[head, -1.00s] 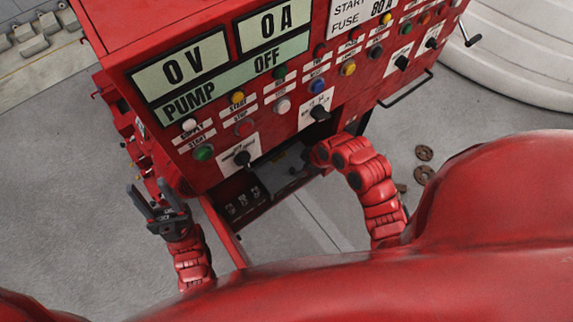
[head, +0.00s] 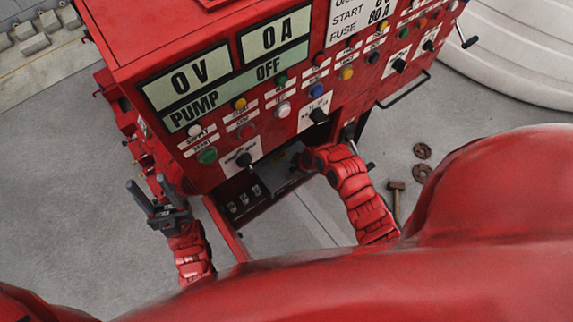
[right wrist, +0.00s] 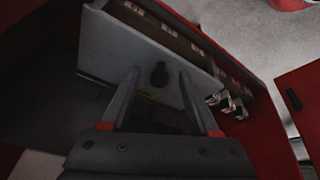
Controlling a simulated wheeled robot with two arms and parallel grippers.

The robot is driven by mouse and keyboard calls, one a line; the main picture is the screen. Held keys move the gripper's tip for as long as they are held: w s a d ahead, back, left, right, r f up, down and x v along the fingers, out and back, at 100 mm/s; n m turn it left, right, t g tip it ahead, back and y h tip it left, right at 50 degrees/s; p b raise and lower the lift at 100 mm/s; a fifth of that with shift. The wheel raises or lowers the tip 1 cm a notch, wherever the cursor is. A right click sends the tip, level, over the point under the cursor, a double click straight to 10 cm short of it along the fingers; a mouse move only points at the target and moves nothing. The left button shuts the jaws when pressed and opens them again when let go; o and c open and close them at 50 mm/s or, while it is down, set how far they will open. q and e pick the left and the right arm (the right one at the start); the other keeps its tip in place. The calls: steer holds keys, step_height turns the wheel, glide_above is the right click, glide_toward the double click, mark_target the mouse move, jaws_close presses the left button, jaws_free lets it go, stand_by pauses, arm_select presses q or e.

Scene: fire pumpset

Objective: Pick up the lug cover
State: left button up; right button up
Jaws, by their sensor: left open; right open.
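The lug cover appears as a pale grey plate (right wrist: 125,42) with a dark knob (right wrist: 160,76) in the right wrist view. It stands in the dark cabinet opening. My right gripper (right wrist: 158,88) is open, its two fingers either side of the knob in the picture; I cannot tell whether they touch the plate. In the head view, my right gripper is mostly hidden by its own arm at the opening, where part of a grey surface (head: 283,168) shows. My left gripper (head: 147,186) is open and empty, left of the cabinet.
The red pump cabinet (head: 215,120) with buttons and switches fills the top middle. Its lower door (head: 226,228) hangs open. Terminals (head: 243,199) show inside. A hammer (head: 396,198) and two round brown pieces (head: 422,151) lie on the floor at right. Floor at left is clear.

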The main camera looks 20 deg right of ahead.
jaws_close()
steer(key=shift+r, duration=0.15)
stand_by(0.4)
